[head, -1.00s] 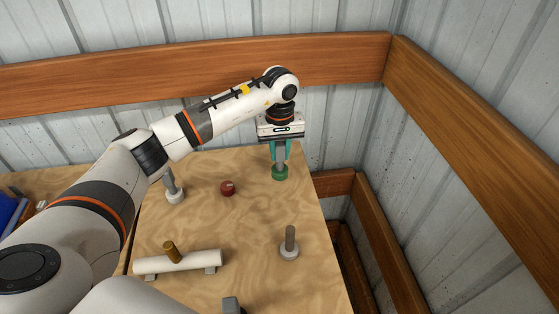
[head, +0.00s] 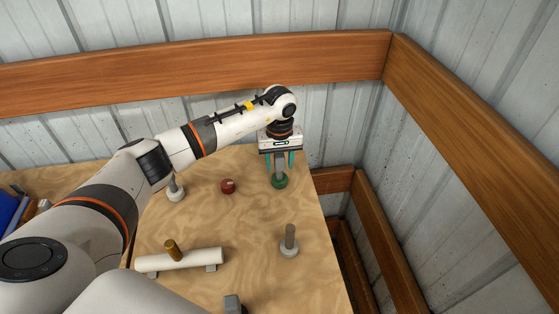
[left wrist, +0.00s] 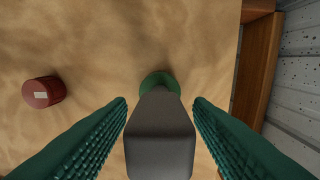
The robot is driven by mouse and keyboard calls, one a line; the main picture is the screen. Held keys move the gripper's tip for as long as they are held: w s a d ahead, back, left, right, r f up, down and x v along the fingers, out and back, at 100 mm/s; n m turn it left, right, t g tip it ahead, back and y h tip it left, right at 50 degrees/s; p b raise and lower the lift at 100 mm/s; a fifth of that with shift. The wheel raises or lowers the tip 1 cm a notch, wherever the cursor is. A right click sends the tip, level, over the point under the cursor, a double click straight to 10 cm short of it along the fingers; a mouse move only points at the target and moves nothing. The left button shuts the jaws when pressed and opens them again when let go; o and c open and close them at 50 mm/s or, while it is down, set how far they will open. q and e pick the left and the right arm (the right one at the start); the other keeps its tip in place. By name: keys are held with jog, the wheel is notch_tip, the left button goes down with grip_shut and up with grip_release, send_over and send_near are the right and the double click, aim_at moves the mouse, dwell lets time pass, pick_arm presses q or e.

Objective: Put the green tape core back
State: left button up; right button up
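The green tape core (head: 279,182) sits low at the foot of an upright grey peg (head: 279,165), near the far right of the wooden table. It also shows in the left wrist view (left wrist: 160,80), partly hidden behind the peg (left wrist: 160,135). My left gripper (head: 279,163) points down over the peg and is open. Its two teal fingers stand on either side of the peg, with a gap on each side in the left wrist view (left wrist: 160,112). It holds nothing. My right gripper is not in view.
A dark red cylinder (head: 228,186) stands left of the green core. A white tube with a brown peg (head: 188,260) lies in front. Wooden rails (head: 335,180) run beyond the table's right edge.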

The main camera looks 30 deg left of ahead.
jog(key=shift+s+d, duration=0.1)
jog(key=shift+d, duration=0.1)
pick_arm(q)
jog(key=shift+r, duration=0.5)
notch_tip(320, 180, up, 11)
jog(key=b, duration=0.4)
jog(key=shift+f, duration=0.2)
jog(key=shift+r, duration=0.35)
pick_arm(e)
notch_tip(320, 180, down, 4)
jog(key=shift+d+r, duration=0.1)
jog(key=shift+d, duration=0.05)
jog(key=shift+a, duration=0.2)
